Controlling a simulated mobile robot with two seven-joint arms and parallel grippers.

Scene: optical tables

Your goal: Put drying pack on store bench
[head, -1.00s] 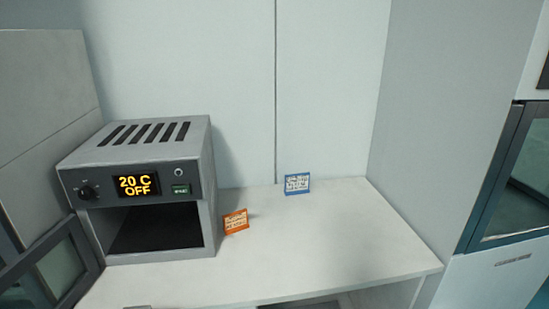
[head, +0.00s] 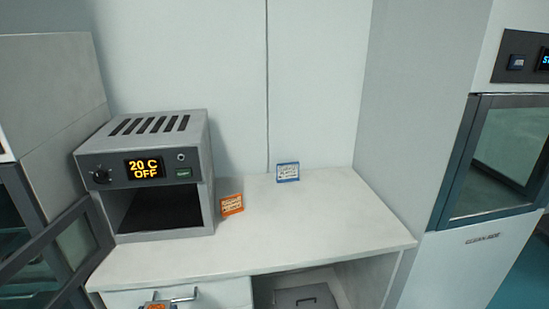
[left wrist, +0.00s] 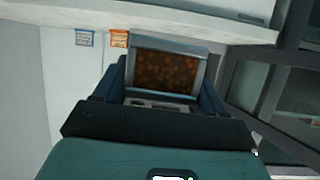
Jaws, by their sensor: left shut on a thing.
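My left gripper (left wrist: 160,98) shows in the left wrist view, its two dark fingers on either side of a grey-framed pack (left wrist: 166,70) with a speckled brown-orange face. It is shut on this pack, which looks like the drying pack; the fingers partly cover its sides. In the head view neither gripper shows clearly. A pale bench (head: 300,222) stands ahead, but its sign text is too small to tell whether it is the store bench. My right gripper is not in view.
A grey oven (head: 140,170) reading 20 C OFF stands on the bench's left, its front cavity open. An orange sign (head: 231,204) and a blue sign (head: 288,172) stand near the back. The bench's middle and right are clear. A glass-fronted cabinet (head: 495,160) stands right.

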